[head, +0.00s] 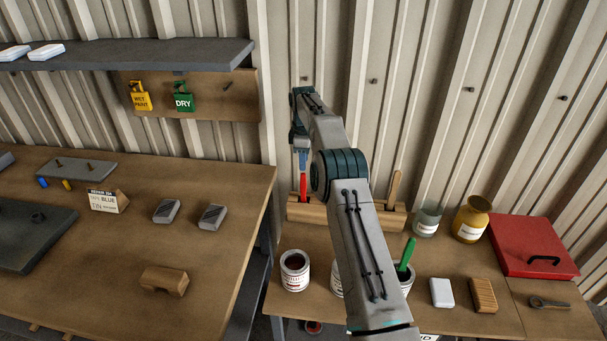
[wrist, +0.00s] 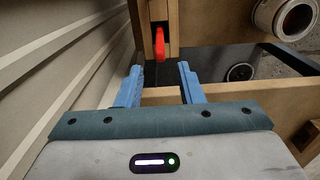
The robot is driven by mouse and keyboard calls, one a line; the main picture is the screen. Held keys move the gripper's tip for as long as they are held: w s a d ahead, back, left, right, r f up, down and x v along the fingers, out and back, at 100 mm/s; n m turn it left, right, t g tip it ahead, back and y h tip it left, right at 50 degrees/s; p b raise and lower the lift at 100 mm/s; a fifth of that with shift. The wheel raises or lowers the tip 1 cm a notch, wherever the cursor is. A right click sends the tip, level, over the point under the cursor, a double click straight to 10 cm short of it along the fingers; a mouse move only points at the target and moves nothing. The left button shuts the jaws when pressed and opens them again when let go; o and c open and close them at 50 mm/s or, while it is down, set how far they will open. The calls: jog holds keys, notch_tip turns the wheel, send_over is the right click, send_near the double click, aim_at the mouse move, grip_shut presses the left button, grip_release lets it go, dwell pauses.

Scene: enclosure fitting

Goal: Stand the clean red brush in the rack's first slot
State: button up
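The red brush (head: 303,188) stands upright at the left end of the wooden rack (head: 330,212) on the right-hand bench, by the wall. Its red handle shows in the wrist view (wrist: 160,46), at the rack's slot; its lower end is hidden in the rack. My gripper (head: 303,166) is just above the brush, pointing down. In the wrist view my gripper (wrist: 159,72) has its two blue fingers apart, with nothing between them; the red handle lies beyond the fingertips. The middle of the rack is hidden behind my arm.
A wooden-handled brush (head: 395,187) stands toward the rack's right end. In front are an open paint can (head: 295,272) and a green-handled brush (head: 407,254) in another can.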

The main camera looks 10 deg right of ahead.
jog(key=s+a+r+m+t, duration=0.15)
jog(key=s+r, duration=0.25)
jog(key=r, duration=0.4)
jog(key=s+d+r+m+g, duration=0.15)
jog(key=s+r, duration=0.25)
jog(key=r, duration=0.4)
jog(key=s+r+m+t, duration=0.2)
jog(key=s+r+m, duration=0.35)
jog(key=s, duration=0.75)
jog(key=s+f+m, duration=0.3)
jog(key=s, duration=1.1)
jog(key=s+f+m+t, duration=0.1)
jog(key=s+f+m, duration=0.2)
jog(key=s, duration=1)
jog(key=shift+s+t, duration=0.3)
jog(key=shift+s, duration=0.05)
